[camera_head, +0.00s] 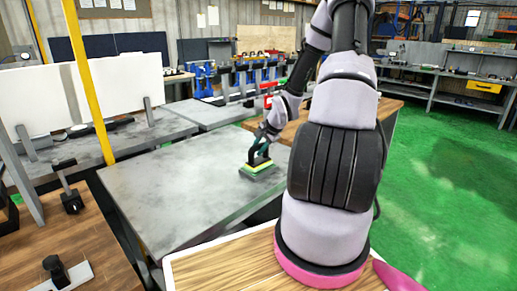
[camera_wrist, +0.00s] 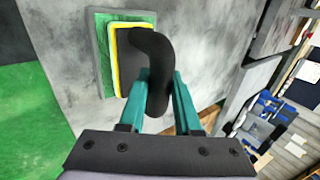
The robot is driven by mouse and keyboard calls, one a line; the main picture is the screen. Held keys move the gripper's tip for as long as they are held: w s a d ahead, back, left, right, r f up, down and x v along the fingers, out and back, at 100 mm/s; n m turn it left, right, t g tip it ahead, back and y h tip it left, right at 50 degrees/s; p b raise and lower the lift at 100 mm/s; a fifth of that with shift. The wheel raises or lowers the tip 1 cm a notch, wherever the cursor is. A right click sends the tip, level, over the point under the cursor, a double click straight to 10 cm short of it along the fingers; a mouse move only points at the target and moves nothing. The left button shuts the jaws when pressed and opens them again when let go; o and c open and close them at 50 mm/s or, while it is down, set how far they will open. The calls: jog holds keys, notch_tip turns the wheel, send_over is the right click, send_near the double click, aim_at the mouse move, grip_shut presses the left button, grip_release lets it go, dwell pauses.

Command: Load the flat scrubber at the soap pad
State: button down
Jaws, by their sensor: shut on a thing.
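The flat scrubber (camera_head: 258,162) has a black handle and body with a yellow layer beneath. My gripper (camera_head: 262,148), with teal fingers, is shut on its black handle; in the wrist view the fingers (camera_wrist: 163,82) lie on both sides of it. The scrubber (camera_wrist: 132,68) is over the soap pad (camera_wrist: 103,50), a green pad with a grey border. The pad lies on the grey table (camera_head: 185,190). The scrubber covers much of the pad. Whether its yellow face touches the green surface I cannot tell.
The grey tabletop around the pad is bare. A yellow post (camera_head: 88,80) stands at the table's left. A wooden bench (camera_head: 62,225) with small black fixtures is at lower left. Blue machines (camera_head: 203,78) stand behind. Green floor (camera_head: 450,190) is open at right.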

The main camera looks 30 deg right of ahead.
dwell(0.5)
jog(key=shift+r, duration=3.5)
jog(key=shift+s, duration=0.1)
